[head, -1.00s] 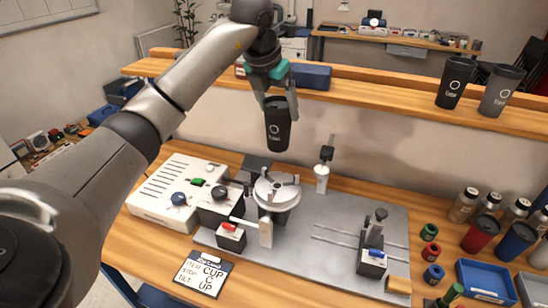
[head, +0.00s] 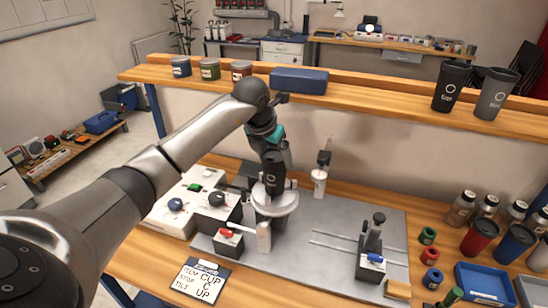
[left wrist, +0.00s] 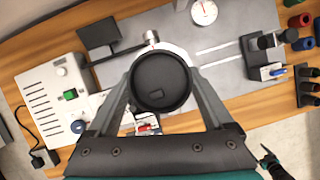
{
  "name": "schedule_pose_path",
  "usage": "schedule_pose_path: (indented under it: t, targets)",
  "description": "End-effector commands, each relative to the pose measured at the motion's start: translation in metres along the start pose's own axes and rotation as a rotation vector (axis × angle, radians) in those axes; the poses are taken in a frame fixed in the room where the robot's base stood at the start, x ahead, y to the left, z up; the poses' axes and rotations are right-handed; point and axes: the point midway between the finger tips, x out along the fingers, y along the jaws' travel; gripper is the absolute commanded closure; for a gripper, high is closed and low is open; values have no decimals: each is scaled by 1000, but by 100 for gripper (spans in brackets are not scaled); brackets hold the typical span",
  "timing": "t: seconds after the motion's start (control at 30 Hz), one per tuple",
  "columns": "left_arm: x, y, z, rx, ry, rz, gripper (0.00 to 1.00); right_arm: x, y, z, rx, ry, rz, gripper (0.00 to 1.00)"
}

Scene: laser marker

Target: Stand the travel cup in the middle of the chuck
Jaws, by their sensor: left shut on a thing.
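The black travel cup (head: 273,180) is upright in my left gripper (head: 272,150), which is shut around it. The left wrist view shows the cup's round lid (left wrist: 162,82) between the two fingers of the gripper (left wrist: 164,88). The round light-grey chuck (head: 286,203) is directly below the cup, and the cup's lower end overlaps it in the head view. Whether the cup's base touches the chuck face cannot be told, as the cup hides the chuck's middle. In the left wrist view the lid covers most of the chuck. My right gripper is not seen in the head view.
A white control box (head: 172,212) stands left of the chuck. A grey post with a dial (head: 321,172) stands behind right, and a tailstock-like block (head: 373,240) stands at the right of the plate. Two other cups (head: 451,87) are on the shelf. The plate's middle is clear.

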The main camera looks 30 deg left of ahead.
Motion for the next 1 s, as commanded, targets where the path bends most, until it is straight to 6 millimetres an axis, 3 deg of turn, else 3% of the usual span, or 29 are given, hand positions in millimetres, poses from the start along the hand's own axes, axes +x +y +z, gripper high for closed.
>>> schedule_pose_path:
  t: [0.2, 0.23, 0.33, 0.67, 0.77, 1.0]
  targets:
    - [3, 0, -1, 0, -1, 0, 37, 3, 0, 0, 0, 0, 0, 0]
    - [3, 0, -1, 0, 1, 0, 11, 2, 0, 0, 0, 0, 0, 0]
    - [2, 0, -1, 0, 1, 0, 0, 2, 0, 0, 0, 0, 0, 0]
    - [-2, 0, 0, 0, 1, 0, 0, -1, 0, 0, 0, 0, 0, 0]
    - [-14, 1, 1, 1, -3, 0, 0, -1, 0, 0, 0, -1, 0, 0]
    - [-66, 1, 1, 2, -4, 3, 0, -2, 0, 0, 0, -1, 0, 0]
